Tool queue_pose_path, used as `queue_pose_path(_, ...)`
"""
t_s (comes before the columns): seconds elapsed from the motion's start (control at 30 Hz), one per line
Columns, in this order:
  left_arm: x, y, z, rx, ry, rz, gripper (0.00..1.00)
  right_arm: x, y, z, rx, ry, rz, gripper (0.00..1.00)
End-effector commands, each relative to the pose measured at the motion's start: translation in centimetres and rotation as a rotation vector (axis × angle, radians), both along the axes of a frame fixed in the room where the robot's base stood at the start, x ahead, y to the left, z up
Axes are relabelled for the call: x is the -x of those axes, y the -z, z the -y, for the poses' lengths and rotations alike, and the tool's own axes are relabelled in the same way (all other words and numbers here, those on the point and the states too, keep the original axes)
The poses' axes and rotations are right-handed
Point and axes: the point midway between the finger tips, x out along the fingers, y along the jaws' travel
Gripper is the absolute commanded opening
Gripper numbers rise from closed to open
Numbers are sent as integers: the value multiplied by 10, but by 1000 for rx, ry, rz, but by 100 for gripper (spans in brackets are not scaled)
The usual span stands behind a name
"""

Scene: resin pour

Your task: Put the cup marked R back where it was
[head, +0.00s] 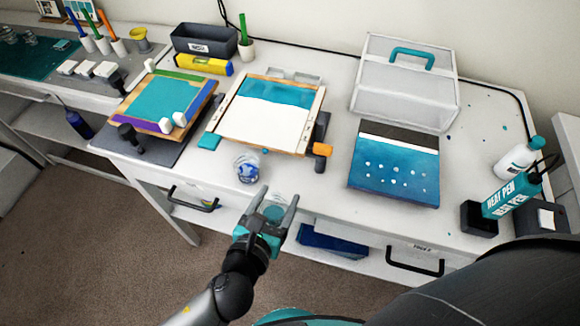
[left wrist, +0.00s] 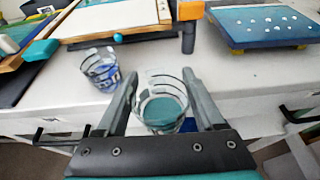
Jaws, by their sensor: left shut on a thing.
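My left gripper (head: 277,203) is shut on a clear cup with teal liquid in it (head: 272,213), at the front edge of the table. In the left wrist view the held cup (left wrist: 160,112) sits upright between the two fingers. A second clear cup with blue content (head: 247,168) stands on the table, left of and behind the held cup. It also shows in the left wrist view (left wrist: 101,72), apart from the gripper. No letter R is readable on either cup. My right gripper is not in view.
Behind the cups lies a board with a teal and white panel (head: 262,125). Right of it is a blue panel with pale dots (head: 395,165). A heat pen box (head: 512,195) and white bottle (head: 515,158) stand at right. Bare white tabletop (head: 310,188) lies between.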

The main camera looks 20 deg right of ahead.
Motion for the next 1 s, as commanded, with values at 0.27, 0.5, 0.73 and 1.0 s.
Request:
queue_pose_path(0.27,-37,0,26,0,-1,1,13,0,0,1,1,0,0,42)
queue_pose_path(0.5,-63,-1,44,3,-1,3,13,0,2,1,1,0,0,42)
queue_pose_path(0.73,-70,17,50,0,0,-2,13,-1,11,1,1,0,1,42)
queue_pose_path(1.0,-70,16,50,1,0,-1,13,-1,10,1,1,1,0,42)
